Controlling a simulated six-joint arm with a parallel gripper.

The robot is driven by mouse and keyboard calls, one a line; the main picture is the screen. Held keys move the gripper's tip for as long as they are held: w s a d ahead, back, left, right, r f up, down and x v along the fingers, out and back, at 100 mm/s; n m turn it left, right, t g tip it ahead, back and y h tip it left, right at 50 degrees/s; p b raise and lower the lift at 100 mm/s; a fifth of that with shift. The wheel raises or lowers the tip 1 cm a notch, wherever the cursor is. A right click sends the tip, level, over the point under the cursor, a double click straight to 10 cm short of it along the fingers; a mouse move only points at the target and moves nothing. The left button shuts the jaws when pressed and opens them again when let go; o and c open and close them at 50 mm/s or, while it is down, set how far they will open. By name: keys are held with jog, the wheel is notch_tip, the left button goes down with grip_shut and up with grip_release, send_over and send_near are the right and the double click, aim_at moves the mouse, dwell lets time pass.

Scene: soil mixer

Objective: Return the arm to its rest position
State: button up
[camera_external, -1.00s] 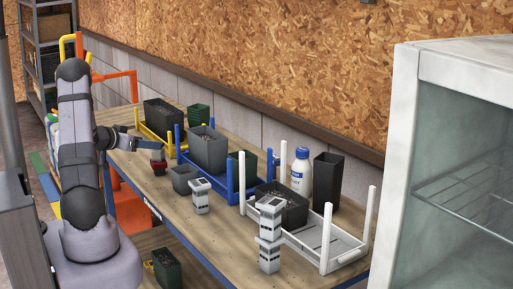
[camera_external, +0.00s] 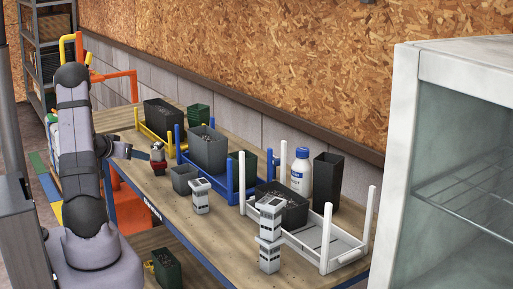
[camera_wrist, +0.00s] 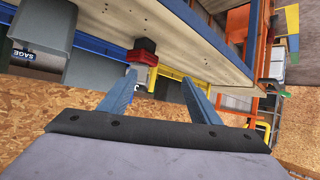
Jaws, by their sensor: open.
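My arm (camera_external: 78,145) stands at the left of the bench in the external view, its wrist reaching right over the bench's left edge. My gripper (camera_external: 147,156) is small there, just left of a small red and grey device (camera_external: 158,167) on the bench. In the wrist view my gripper (camera_wrist: 160,80) is open, with two blue-grey fingers apart and nothing between them. The red part of the device (camera_wrist: 143,57) shows beyond the left fingertip, and I cannot tell from these views how close it is.
The wooden bench (camera_external: 225,240) holds a blue rack (camera_external: 215,183), a yellow rack (camera_external: 152,136), a white rack (camera_external: 345,250), dark pots (camera_external: 207,150), a white bottle (camera_external: 301,175) and stacked grey-white devices (camera_external: 270,238). A glass-fronted cabinet (camera_external: 405,150) stands at right.

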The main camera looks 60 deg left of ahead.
jog(key=s+d+f+n+g+b, duration=0.25)
jog(key=s+f+n+g, duration=0.35)
jog(key=f, duration=0.4)
jog(key=w+d+r+m+g+h+p, duration=0.25)
jog(key=d+m, duration=0.35)
jog(key=d, duration=1.1)
jog(key=w+d+r+m+g+h+p, duration=0.1)
jog(key=d+r+m+h+p, duration=0.15)
jog(key=d+m, duration=0.95)
jog(key=s+d+n+h, duration=0.1)
jog(key=s+d+n, duration=0.1)
jog(key=d, duration=0.6)
jog(key=s+d+r+n, duration=0.1)
jog(key=s+d+n, duration=0.1)
jog(key=d, duration=0.7)
jog(key=shift+d+r+g+h, duration=0.15)
jog(key=shift+d+g+h, duration=0.1)
jog(key=shift+g+h, duration=0.15)
